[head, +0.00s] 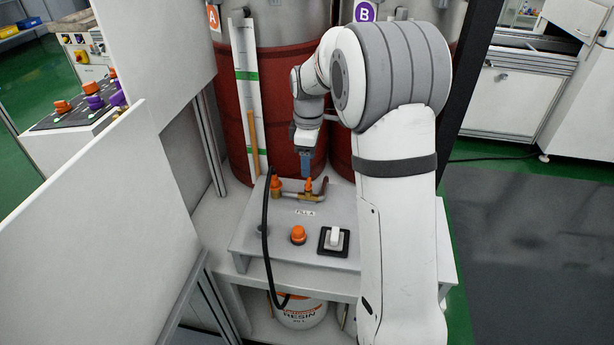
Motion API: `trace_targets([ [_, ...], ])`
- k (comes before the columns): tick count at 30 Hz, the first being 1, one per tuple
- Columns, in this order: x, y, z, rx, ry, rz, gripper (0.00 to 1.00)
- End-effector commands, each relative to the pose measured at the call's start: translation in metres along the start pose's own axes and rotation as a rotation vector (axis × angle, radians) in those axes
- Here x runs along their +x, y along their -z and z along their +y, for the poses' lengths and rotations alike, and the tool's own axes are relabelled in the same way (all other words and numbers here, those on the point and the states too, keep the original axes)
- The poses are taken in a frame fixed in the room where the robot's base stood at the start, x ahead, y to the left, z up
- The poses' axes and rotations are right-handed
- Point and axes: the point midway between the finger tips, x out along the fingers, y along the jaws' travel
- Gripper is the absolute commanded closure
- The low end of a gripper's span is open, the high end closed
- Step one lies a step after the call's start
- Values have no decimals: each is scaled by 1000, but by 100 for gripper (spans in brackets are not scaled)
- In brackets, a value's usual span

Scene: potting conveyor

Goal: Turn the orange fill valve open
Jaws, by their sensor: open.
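The brass pipe fitting (290,194) sits at the back of a grey bench panel. It carries an orange handle (308,185), which looks like the fill valve, and an orange piece (276,184) at its left end. A "FILL A" label (305,212) lies just in front. My gripper (306,174) points down, with its blue-grey fingers right above or behind the orange handle. It is open; the view is too small to tell whether the fingers touch or straddle the handle.
A black hose (266,230) hangs at the left. Two red drums stand behind, the left one (285,90) marked A. White panels (90,220) close off the left.

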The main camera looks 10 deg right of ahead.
Motion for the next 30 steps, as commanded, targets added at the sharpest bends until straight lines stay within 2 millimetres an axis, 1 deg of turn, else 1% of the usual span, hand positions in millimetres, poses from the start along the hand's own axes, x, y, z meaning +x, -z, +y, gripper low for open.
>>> trace_targets([
  [6, 36, 0, -1, 0, 4, -1, 41],
  [9, 51, 0, -2, 1, 4, -2, 41],
  [12, 62, 0, -1, 1, 2, -1, 41],
  [17, 70, 0, -1, 1, 0, 0, 41],
  [24, 71, 1, -1, 1, 0, 0, 41],
  [30, 71, 1, -1, 0, 0, 0, 57],
])
